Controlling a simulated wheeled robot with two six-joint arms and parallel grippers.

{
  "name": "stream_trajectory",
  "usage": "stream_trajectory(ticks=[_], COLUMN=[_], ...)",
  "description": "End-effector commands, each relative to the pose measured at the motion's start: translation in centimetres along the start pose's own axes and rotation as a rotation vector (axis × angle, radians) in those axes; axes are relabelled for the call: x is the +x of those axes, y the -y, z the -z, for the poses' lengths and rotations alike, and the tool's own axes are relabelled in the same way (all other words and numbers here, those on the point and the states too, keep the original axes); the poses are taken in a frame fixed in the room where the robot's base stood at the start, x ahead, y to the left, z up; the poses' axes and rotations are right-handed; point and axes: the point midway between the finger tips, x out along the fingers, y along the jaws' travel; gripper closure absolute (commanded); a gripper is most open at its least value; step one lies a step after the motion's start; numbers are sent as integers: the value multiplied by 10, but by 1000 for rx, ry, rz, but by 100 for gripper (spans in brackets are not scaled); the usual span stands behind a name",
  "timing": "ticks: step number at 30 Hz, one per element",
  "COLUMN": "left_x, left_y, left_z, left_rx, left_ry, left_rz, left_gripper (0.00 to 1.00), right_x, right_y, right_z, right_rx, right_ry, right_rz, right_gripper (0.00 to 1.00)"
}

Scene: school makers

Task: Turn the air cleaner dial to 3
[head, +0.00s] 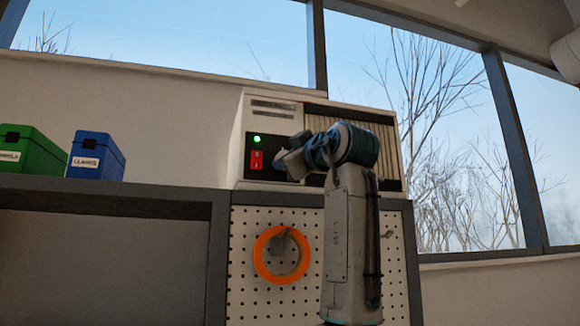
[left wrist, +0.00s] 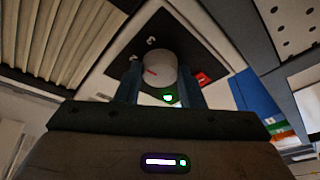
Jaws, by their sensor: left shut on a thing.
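The air cleaner (head: 360,118) is a cream box with a vertical-slat grille and a black control panel (head: 251,146). In the head view my left gripper (head: 287,160) is at this panel and hides the dial. In the left wrist view the round white dial (left wrist: 160,69) sits between my two fingers, which are shut on it. A red mark on the dial points to the left in that picture. My right gripper is not in view.
The panel has a lit green lamp (head: 257,139) and a red switch (head: 256,160) left of my gripper. The cleaner stands on a grey shelf (head: 150,191). Green (head: 30,150) and blue (head: 97,156) boxes stand left. An orange ring (head: 262,262) hangs on the pegboard below.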

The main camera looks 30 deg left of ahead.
Motion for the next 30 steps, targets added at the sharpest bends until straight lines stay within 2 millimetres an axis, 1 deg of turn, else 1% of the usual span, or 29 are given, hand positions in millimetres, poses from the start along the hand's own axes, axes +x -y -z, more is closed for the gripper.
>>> stream_trajectory(ticks=[1,3,15,22,30], left_x=[-1,-1,0,0,0], left_y=[4,5,7,6,6], left_z=[-6,-6,-6,-4,-3], left_rx=[44,107,420,528,581], left_ry=[2,-2,-19,-26,-30], left_rz=[-9,-29,-126,-161,-178], left_gripper=[88,88,88,88,88], right_x=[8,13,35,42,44], right_y=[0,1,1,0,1], right_z=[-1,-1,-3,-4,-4], right_rx=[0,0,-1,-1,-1], right_ry=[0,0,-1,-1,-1], right_rz=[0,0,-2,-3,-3], right_gripper=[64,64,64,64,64])
